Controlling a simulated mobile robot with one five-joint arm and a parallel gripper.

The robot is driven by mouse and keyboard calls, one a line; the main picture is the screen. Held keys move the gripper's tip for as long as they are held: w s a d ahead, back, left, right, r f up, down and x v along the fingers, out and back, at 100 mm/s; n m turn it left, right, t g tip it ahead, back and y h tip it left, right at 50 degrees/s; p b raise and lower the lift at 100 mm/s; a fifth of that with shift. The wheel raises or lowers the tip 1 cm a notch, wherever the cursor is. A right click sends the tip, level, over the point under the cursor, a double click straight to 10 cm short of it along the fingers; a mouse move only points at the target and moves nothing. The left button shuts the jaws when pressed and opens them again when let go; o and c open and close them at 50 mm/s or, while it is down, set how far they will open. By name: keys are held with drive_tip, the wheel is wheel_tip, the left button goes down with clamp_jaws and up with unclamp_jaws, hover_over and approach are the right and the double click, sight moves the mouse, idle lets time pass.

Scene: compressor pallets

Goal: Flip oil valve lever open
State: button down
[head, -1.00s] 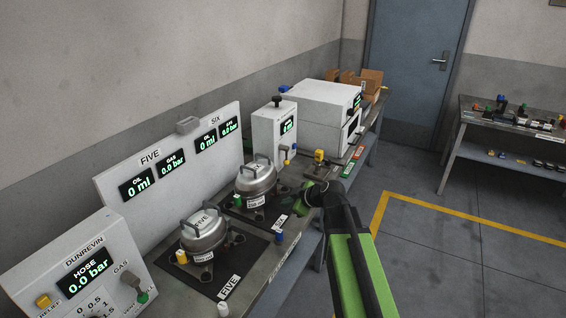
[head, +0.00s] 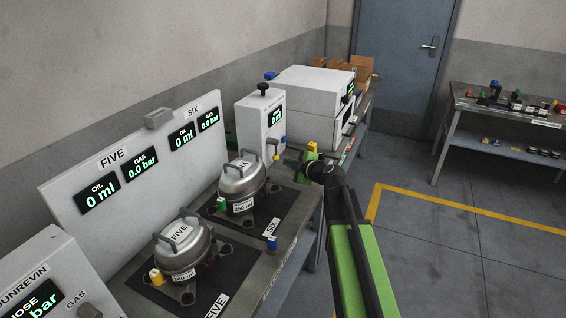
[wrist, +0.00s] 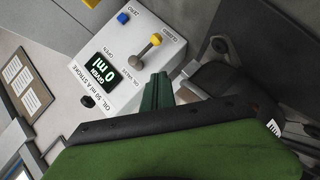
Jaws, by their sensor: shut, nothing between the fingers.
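The white oil unit (head: 250,124) stands on the bench beside the SIX compressor (head: 241,180). In the wrist view its front panel (wrist: 150,25) carries the oil valve lever (wrist: 146,50), with a yellow knob (wrist: 155,38) at its tip. The knob points toward the CLOSED label, away from OPEN. The display (wrist: 108,73) reads 0 ml. My gripper (wrist: 157,88) is shut and empty, its dark green fingers close below the lever in the wrist view; I see no clear contact. In the head view my gripper (head: 303,160) is right of the oil unit.
A blue button (wrist: 123,18) sits on the same panel near the lever. The FIVE compressor (head: 182,245) stands nearer on the bench. A yellow-topped fitting (head: 312,146) stands by my gripper. White boxes (head: 313,90) lie behind. The floor (head: 440,260) at right is clear.

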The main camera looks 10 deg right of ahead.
drive_tip(key=b+x, duration=0.1)
drive_tip(key=x, duration=0.2)
drive_tip(key=d+b+x, duration=0.1)
drive_tip(key=b+x, duration=0.1)
drive_tip(key=x, duration=0.2)
drive_tip(key=f+b+x, duration=0.1)
drive_tip(key=x, duration=0.3)
drive_tip(key=shift+w+d+f, duration=0.15)
drive_tip(key=shift+w+d, duration=0.05)
drive_tip(key=shift+w, duration=0.15)
drive_tip(key=shift+w+d+f+b, duration=0.15)
drive_tip(key=shift+w+d+b, duration=0.05)
drive_tip(key=shift+w+b, duration=0.2)
